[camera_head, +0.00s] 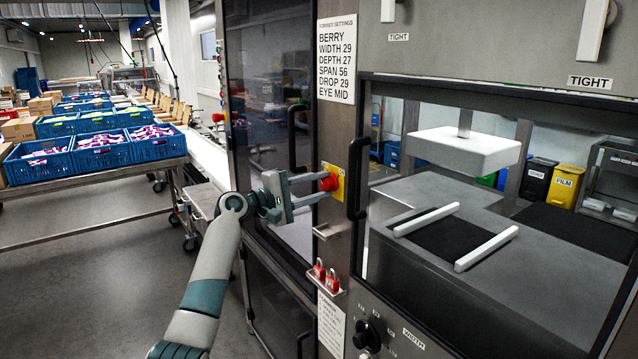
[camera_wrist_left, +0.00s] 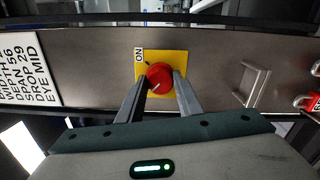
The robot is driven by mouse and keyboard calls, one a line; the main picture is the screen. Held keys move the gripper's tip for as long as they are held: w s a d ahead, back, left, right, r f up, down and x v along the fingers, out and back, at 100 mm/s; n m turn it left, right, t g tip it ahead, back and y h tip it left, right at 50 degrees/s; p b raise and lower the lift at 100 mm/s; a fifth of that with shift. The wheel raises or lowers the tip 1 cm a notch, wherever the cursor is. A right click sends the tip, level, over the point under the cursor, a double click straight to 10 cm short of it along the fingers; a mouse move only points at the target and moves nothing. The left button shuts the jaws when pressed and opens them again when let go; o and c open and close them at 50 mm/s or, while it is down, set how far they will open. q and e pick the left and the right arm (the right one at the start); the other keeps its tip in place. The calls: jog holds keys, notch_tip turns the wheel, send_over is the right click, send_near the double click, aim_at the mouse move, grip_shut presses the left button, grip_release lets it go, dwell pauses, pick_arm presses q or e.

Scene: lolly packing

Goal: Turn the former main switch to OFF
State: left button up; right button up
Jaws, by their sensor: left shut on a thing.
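The former main switch is a red round knob (camera_head: 329,182) on a yellow plate (camera_head: 338,172), fixed to the machine's steel post. In the left wrist view the red knob (camera_wrist_left: 158,77) sits on the yellow plate (camera_wrist_left: 177,57), with the word ON printed at the plate's left edge. A pale mark on the knob's face runs at a slant; I cannot tell its exact setting. My left gripper (camera_head: 322,186) has its fingers on either side of the knob, shut on it; it also shows in the left wrist view (camera_wrist_left: 160,85). My right gripper is not in view.
A black door handle (camera_head: 356,180) stands just right of the switch, another handle (camera_head: 297,138) to its left. Below are a small steel bracket (camera_head: 328,232) and red padlocks (camera_head: 326,276). A settings label (camera_head: 336,60) is above. Blue crates (camera_head: 100,152) stand far left.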

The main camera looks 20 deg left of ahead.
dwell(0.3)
pick_arm(q)
jog(key=o, duration=1)
jog(key=shift+a, duration=0.1)
jog(key=shift+o, duration=0.2)
jog(key=shift+s+a+f+b, duration=0.15)
jog(key=shift+s+a+b, duration=0.2)
jog(key=shift+s, duration=0.1)
jog(key=b+v, duration=0.5)
jog(key=v, duration=1.1)
jog(key=shift+b, duration=0.3)
jog(key=shift+a, duration=0.1)
